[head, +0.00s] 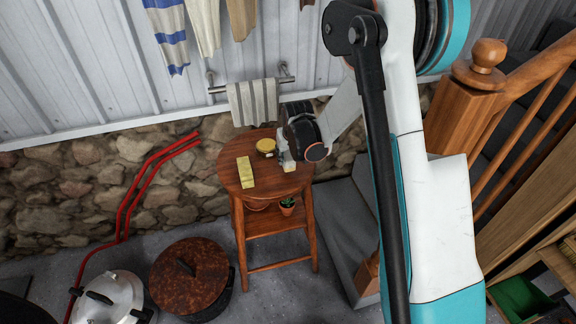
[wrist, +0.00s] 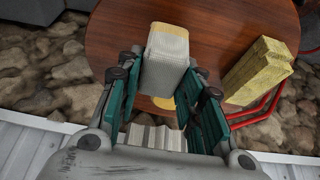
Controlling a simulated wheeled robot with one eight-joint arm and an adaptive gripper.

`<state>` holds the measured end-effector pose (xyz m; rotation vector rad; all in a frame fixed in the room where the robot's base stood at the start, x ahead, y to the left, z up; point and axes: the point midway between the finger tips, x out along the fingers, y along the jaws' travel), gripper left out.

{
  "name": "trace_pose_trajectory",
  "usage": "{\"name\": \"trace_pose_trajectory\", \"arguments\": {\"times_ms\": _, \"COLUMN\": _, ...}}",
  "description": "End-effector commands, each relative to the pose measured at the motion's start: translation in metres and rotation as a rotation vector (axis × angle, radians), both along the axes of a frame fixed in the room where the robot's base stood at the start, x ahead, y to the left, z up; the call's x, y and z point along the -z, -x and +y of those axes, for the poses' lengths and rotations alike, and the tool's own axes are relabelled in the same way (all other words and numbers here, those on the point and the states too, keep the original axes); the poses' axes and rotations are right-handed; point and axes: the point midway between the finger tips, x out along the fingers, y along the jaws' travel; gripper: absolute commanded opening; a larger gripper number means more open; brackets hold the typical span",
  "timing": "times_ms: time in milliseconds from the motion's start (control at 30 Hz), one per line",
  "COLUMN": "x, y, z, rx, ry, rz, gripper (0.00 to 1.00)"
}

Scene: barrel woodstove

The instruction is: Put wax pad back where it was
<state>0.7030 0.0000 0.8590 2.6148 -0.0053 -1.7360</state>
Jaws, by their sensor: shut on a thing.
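My gripper (wrist: 163,78) is shut on a pale grey, woven-looking block with a yellowish end, which looks like the wax pad (wrist: 168,45). In the head view the gripper (head: 287,157) is over the right side of the round wooden stool top (head: 228,166), and the held pad (head: 289,167) shows small below it. I cannot tell whether the pad touches the top. A yellow rough block (head: 245,172) lies on the left of the stool; it also shows at the right in the wrist view (wrist: 258,70).
A round yellow-lidded tin (head: 266,146) stands on the stool between block and gripper. A small potted plant (head: 287,205) sits on the lower shelf. A striped towel (head: 253,101) hangs behind. A rusty lidded pot (head: 189,275) and a silver pot (head: 110,298) stand left on the floor.

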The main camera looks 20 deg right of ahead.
Motion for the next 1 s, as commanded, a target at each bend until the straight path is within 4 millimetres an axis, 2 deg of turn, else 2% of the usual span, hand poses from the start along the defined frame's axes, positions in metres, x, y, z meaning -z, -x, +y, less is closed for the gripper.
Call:
{"name": "trace_pose_trajectory", "arguments": {"times_ms": 300, "x": 0.040, "y": 0.000, "z": 0.000, "rx": 0.000, "ry": 0.000, "rz": 0.000, "gripper": 0.15}}
{"name": "trace_pose_trajectory", "arguments": {"times_ms": 533, "x": 0.042, "y": 0.000, "z": 0.000, "rx": 0.000, "ry": 0.000, "rz": 0.001, "gripper": 0.12}}
{"name": "trace_pose_trajectory", "arguments": {"times_ms": 567, "x": 0.042, "y": 0.000, "z": 0.000, "rx": 0.000, "ry": 0.000, "rz": 0.001, "gripper": 0.36}}
{"name": "trace_pose_trajectory", "arguments": {"times_ms": 633, "x": 0.042, "y": 0.000, "z": 0.000, "rx": 0.000, "ry": 0.000, "rz": 0.001, "gripper": 0.52}}
{"name": "trace_pose_trajectory", "arguments": {"times_ms": 1000, "x": 0.040, "y": 0.000, "z": 0.000, "rx": 0.000, "ry": 0.000, "rz": 0.000, "gripper": 0.54}}
